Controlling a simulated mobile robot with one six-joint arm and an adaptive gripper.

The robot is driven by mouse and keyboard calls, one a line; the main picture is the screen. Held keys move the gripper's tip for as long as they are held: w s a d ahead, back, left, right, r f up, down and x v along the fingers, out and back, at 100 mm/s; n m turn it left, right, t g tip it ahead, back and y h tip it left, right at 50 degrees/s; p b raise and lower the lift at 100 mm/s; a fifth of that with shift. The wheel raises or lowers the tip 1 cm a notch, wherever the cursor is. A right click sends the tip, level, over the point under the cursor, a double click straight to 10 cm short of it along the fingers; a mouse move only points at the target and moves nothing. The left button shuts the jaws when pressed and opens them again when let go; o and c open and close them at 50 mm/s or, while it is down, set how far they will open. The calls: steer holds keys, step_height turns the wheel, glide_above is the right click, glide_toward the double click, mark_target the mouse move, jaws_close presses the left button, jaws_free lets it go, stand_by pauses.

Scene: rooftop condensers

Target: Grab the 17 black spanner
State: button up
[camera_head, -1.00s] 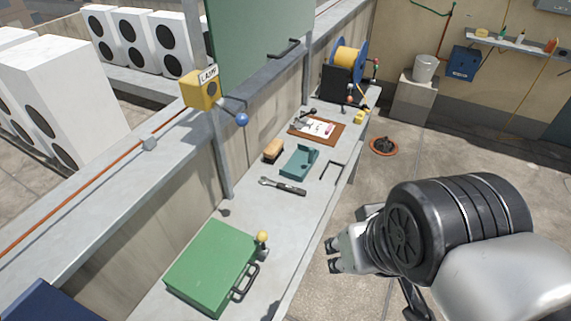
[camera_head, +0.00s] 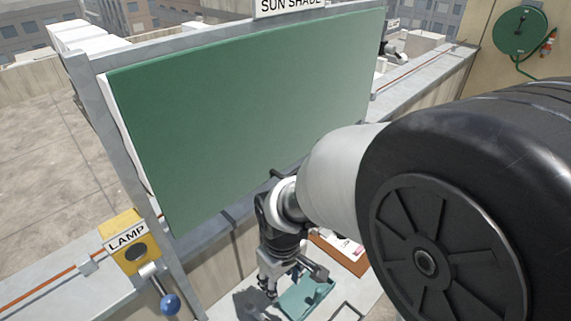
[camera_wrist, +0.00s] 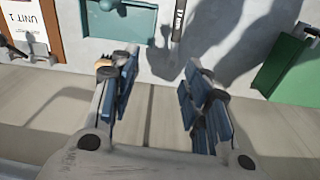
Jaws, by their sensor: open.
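In the wrist view, a dark tool handle (camera_wrist: 178,22) with pale marking, apparently the spanner, lies on the grey bench at the top edge. Its upper part is cut off, and the marking is too small to read surely. My gripper (camera_wrist: 160,75) is open and empty, its two blue-padded fingers apart, with the handle beyond the gap between them. In the head view, my gripper (camera_head: 268,284) is over the bench beside the teal tray (camera_head: 308,297). I cannot make out the spanner there.
The teal tray (camera_wrist: 120,30) is left of the handle and the green case (camera_wrist: 288,65) right of it. A clipboard (camera_head: 338,252) lies behind the tray. The yellow lamp box (camera_head: 132,250) with its blue-knobbed lever and the large green sun shade (camera_head: 245,110) stand along the wall.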

steer(key=s+a+f+n, duration=0.1)
steer(key=a+f+n, duration=0.1)
steer(key=a+f, duration=0.25)
steer(key=b, duration=0.3)
glide_toward(255, 313)
steer(key=shift+g, duration=0.3)
steer(key=d, duration=0.1)
steer(key=s+d+f, duration=0.1)
steer(key=s+d, duration=0.1)
steer(key=d, duration=0.1)
steer(key=shift+s+f, duration=0.1)
steer(key=shift+f, duration=0.25)
steer(key=f+b, duration=0.1)
steer(key=f, duration=0.2)
steer(key=f+b, duration=0.1)
steer(key=f, duration=0.2)
steer(key=shift+s+d+f, duration=0.1)
steer(key=shift+s+f, duration=0.1)
steer(key=shift+s, duration=0.05)
steer(key=shift+r, duration=0.1)
steer(key=shift+c, duration=0.4)
jaws_close()
